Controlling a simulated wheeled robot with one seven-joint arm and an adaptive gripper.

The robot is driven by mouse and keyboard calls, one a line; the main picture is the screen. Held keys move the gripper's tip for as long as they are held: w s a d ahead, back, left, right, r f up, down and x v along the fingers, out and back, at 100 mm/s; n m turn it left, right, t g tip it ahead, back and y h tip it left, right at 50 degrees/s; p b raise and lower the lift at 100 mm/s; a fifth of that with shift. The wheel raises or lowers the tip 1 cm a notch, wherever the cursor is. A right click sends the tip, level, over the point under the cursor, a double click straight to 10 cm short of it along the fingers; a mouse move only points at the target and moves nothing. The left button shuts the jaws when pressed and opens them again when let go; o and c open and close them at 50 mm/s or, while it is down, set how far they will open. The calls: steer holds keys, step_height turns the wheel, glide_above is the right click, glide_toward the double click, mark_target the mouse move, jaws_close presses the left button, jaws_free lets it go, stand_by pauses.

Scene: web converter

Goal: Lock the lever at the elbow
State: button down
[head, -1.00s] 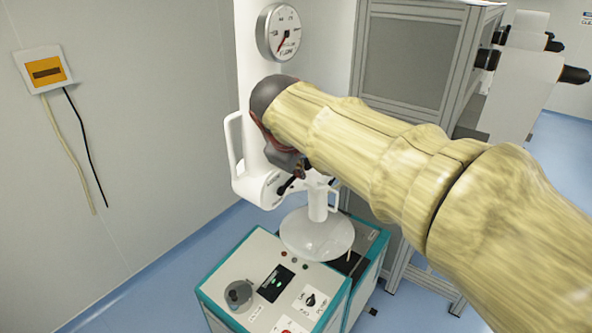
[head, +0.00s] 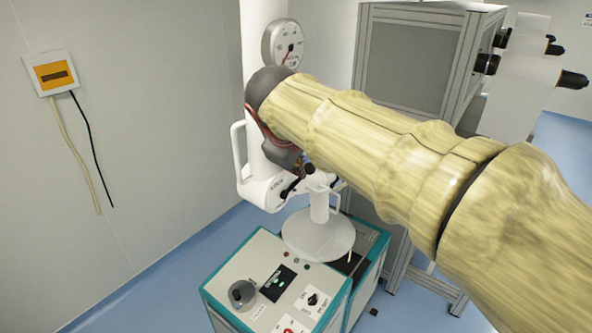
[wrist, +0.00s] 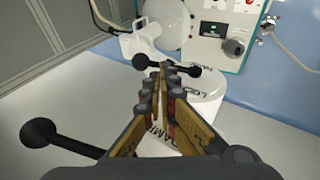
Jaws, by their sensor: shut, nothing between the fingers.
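The white jointed arm (head: 262,187) of the machine stands behind my own arm in the head view. In the wrist view its white elbow housing (wrist: 208,82) carries black lettering that looks like "LOCK", partly covered. A black lever with a ball knob (wrist: 140,62) lies across this housing, just beyond my fingertips. A second black ball-ended lever (wrist: 40,131) sticks out at lower left, by lettering partly hidden by my fingers. My gripper (wrist: 168,74) is shut and empty, its tips close to the first lever; I cannot tell if they touch. My arm hides much of the elbow in the head view.
A round gauge (head: 283,45) is on the white column. A white dish (head: 317,234) sits above a teal-edged control box (head: 275,290) with knobs and a display. A grey cabinet (head: 410,65) stands behind my arm. Blue floor (head: 150,275) is clear at left.

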steer(key=w+d+r+b+v, duration=0.1)
steer(key=b+v, duration=0.1)
steer(key=v, duration=0.8)
step_height(320, 180, down, 11)
steer(key=s+a+m+g+y+b, duration=0.1)
steer(key=s+a+m, duration=0.1)
steer(key=s, duration=0.1)
steer(key=s+d+f+m+b, duration=0.3)
steer(key=s+d+f+b, duration=0.3)
steer(key=f, duration=0.8)
steer(key=s+d+f+m+b, duration=0.3)
steer(key=s+d+f+b, duration=0.4)
steer(key=f+b, duration=0.4)
steer(key=s+d+f+m+b, duration=0.3)
steer(key=s+d+f+b, duration=0.4)
steer(key=f, duration=1)
steer(key=shift+b, duration=1)
steer(key=shift+s+d+f, duration=0.1)
steer(key=shift+s, duration=0.05)
